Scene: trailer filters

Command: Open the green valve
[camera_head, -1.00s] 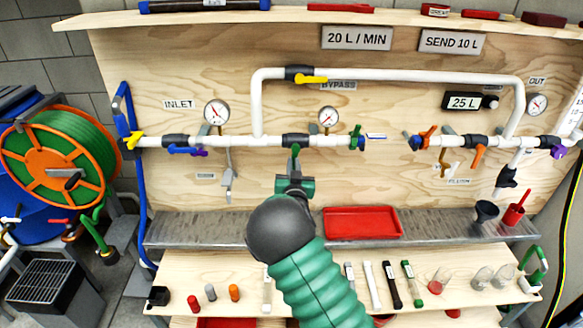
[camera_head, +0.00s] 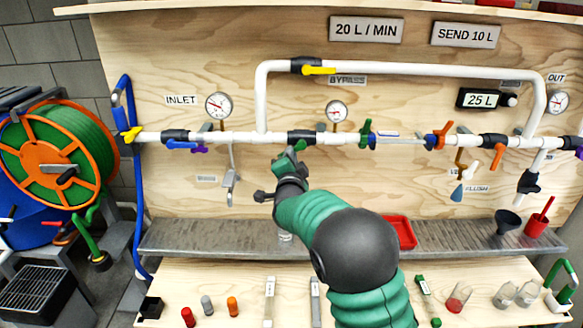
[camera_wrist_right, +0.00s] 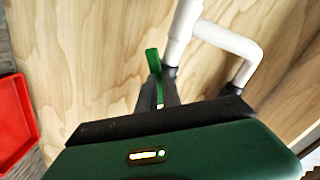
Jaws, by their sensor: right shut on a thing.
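The green valve handle (camera_head: 299,146) sits below the black valve body (camera_head: 301,136) on the lower white pipe, under the bypass loop. My right gripper (camera_head: 290,158) is at this handle, its arm reaching up from the bottom of the head view. In the right wrist view, the green handle (camera_wrist_right: 153,63) stands up from between the dark fingers of my right gripper (camera_wrist_right: 165,88). The fingers are shut on it. The arm and gripper hide part of the handle in the head view. My left gripper is not in view.
A second green handle (camera_head: 366,134) is on the pipe to the right. A yellow handle (camera_head: 319,70) is on the bypass pipe above. A gauge (camera_head: 337,111) is just above the lower pipe. A red tray (camera_head: 404,232) lies on the metal shelf, partly behind my arm.

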